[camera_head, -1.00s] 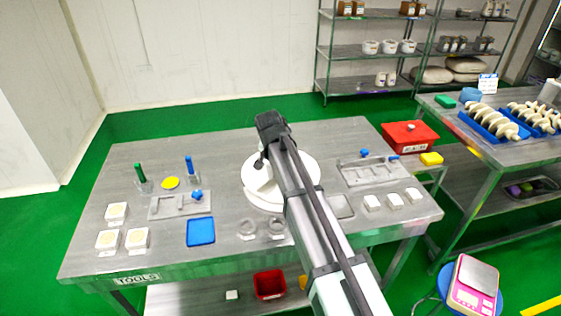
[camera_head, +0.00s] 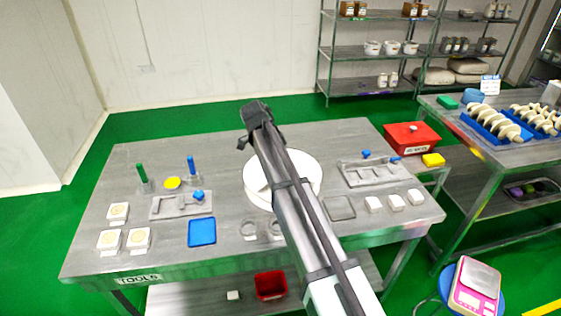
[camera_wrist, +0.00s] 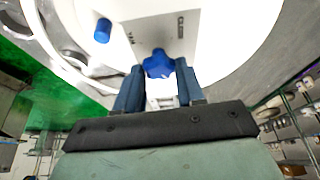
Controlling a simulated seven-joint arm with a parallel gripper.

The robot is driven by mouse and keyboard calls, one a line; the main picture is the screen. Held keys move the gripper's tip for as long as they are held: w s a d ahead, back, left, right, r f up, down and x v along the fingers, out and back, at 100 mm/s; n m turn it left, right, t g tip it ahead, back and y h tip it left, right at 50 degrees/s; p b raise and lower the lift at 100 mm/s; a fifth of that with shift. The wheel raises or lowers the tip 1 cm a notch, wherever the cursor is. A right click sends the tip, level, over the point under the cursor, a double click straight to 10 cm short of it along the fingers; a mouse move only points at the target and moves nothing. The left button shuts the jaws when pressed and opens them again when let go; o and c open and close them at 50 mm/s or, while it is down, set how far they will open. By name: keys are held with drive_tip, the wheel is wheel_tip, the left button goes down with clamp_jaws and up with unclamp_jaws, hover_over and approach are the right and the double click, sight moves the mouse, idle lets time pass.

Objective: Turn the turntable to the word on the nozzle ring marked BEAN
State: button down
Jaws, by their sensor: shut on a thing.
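The white round turntable (camera_head: 304,164) stands in the middle of the steel table, partly hidden behind my arm. In the wrist view its white surface (camera_wrist: 225,50) fills much of the picture. My gripper (camera_wrist: 160,78) is shut on a blue lobed knob (camera_wrist: 158,64), with one blue finger on each side of it. A grey plate lies behind the knob with small dark lettering, too blurred to read surely. A blue peg (camera_wrist: 103,31) stands to the left on it. I cannot make out the word BEAN. In the head view the fingertips are hidden.
A blue tray (camera_head: 201,232), grey fixtures (camera_head: 182,207) and white square blocks (camera_head: 110,240) lie left of the turntable. Another grey fixture (camera_head: 372,174) and small white blocks (camera_head: 395,202) lie right. A red box (camera_head: 412,137) stands beyond the right edge.

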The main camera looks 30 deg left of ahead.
drive_tip(key=m, duration=0.2)
drive_tip(key=m+g, duration=0.1)
drive_tip(key=m, duration=0.1)
drive_tip(key=m+g+h, duration=0.1)
drive_tip(key=m, duration=0.1)
drive_tip(key=shift+w+a, duration=0.2)
drive_tip(key=shift+w, duration=0.05)
drive_tip(key=m+g, duration=0.2)
drive_tip(key=m, duration=0.3)
drive_tip(key=shift+w, duration=0.1)
drive_tip(key=shift+f+m, duration=0.1)
drive_tip(key=shift+m, duration=0.2)
drive_tip(key=shift+d, duration=0.1)
drive_tip(key=c, duration=0.7)
unclamp_jaws()
drive_tip(key=shift+a+r, duration=0.2)
drive_tip(key=shift+r, duration=0.2)
drive_tip(key=shift+w+a+r, duration=0.15)
drive_tip(key=shift+a, duration=0.15)
drive_tip(key=a, duration=0.3)
drive_tip(key=w+a, duration=0.1)
drive_tip(key=a, duration=0.3)
drive_tip(key=w+a, duration=0.1)
drive_tip(key=a, duration=0.3)
drive_tip(key=shift+a, duration=0.15)
